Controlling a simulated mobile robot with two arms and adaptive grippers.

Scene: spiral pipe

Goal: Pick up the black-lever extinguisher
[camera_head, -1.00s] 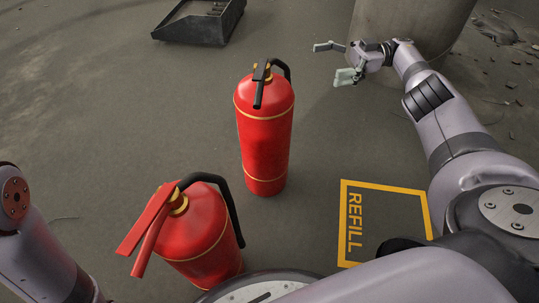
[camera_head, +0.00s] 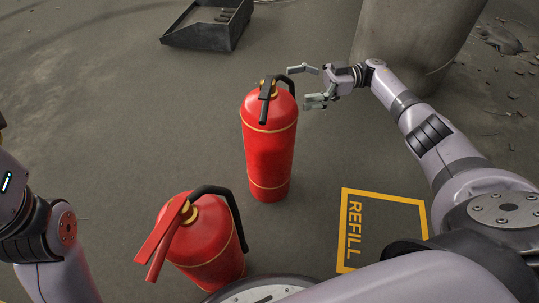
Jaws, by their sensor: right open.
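The black-lever extinguisher (camera_head: 269,150) is a red cylinder with gold bands, standing upright at the middle of the view. Its black lever (camera_head: 265,103) and black hose are at the top. My right gripper (camera_head: 297,86) is open and empty. Its fingers point left, beside the top of this extinguisher, with one finger near the hose; I cannot tell whether it touches. A second extinguisher (camera_head: 207,245) with red levers (camera_head: 160,238) stands nearer to me at the lower left. My left arm shows at the left edge, but its gripper is out of view.
A yellow square marked REFILL (camera_head: 384,192) is on the floor right of the extinguishers, empty where visible. A thick grey pillar (camera_head: 415,40) stands behind my right arm. A dark open tray (camera_head: 205,30) lies at the back left. Floor left of the extinguishers is clear.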

